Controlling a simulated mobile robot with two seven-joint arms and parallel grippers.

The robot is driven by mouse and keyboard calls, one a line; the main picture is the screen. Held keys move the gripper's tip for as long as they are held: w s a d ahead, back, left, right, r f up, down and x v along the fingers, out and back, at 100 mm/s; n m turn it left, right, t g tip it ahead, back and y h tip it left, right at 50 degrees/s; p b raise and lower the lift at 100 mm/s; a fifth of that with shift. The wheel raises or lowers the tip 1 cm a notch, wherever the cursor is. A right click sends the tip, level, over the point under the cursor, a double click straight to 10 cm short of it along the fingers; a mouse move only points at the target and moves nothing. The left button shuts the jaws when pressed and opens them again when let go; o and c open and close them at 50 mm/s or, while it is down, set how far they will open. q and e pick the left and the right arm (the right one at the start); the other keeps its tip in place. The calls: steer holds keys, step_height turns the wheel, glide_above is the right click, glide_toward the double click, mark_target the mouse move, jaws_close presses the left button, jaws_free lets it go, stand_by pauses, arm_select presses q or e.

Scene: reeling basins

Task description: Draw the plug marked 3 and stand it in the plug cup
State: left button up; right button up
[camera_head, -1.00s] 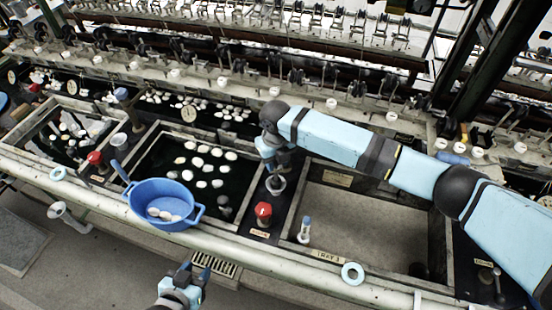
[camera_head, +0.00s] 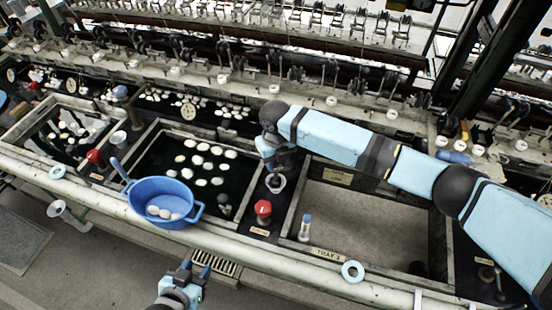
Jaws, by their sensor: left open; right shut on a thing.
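My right gripper (camera_head: 274,168) points down just above a small whitish cup (camera_head: 276,184) on the dark divider between the middle basin and the tray on its right. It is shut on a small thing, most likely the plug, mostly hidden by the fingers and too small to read. I cannot tell whether that thing touches the cup. My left gripper (camera_head: 196,271) is open and empty at the bottom, in front of the basins' front rail. A small upright blue-capped piece (camera_head: 305,228) stands at the tray's front left.
A blue colander (camera_head: 163,203) holding white cocoons sits at the middle basin's front edge. Red knobs (camera_head: 263,208) stand on the dividers. The middle basin holds dark water and floating cocoons (camera_head: 202,160). A light ring (camera_head: 352,271) lies on the front rail (camera_head: 300,260).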

steer(key=shift+f, duration=0.25)
steer(key=o, duration=0.9)
step_height(320, 180, up, 14)
steer(key=shift+f+b, duration=0.1)
steer(key=shift+b, duration=1)
